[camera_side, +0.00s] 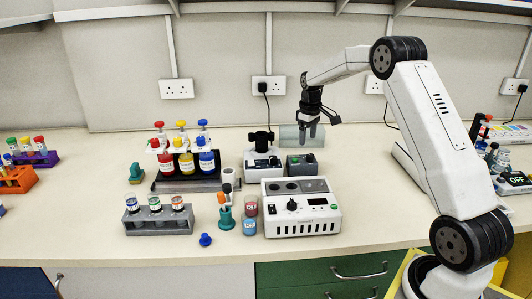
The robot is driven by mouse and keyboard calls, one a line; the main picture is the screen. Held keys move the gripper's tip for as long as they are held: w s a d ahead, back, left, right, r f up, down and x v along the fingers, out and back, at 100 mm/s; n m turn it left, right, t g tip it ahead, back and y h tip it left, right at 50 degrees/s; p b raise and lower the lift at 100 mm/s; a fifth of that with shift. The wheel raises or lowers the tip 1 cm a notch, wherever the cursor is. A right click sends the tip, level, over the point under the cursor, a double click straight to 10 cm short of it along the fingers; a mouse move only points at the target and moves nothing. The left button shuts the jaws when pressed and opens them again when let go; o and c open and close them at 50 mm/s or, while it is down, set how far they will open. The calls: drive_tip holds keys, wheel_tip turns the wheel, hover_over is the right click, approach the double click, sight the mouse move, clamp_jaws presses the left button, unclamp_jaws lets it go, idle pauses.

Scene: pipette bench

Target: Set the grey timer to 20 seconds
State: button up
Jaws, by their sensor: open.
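A small dark grey box (301,164) with small knobs or buttons on top, which looks like the grey timer, stands mid-bench behind a larger white device. Its display and any set time are too small to read. My gripper (308,136) is open and empty, pointing down above and slightly behind the grey box, apart from it.
The white device (302,224) with a knob and small screen stands in front. Left of the box is a white instrument with a black top (261,150). A bottle rack (185,184), vial rack (158,218) and small pots stand further left. A translucent block (288,134) is behind.

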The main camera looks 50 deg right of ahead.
sight(310, 155)
drive_tip(key=shift+d, duration=1.35)
drive_tip(key=shift+f, duration=0.15)
drive_tip(key=shift+f, duration=3.8)
clamp_jaws()
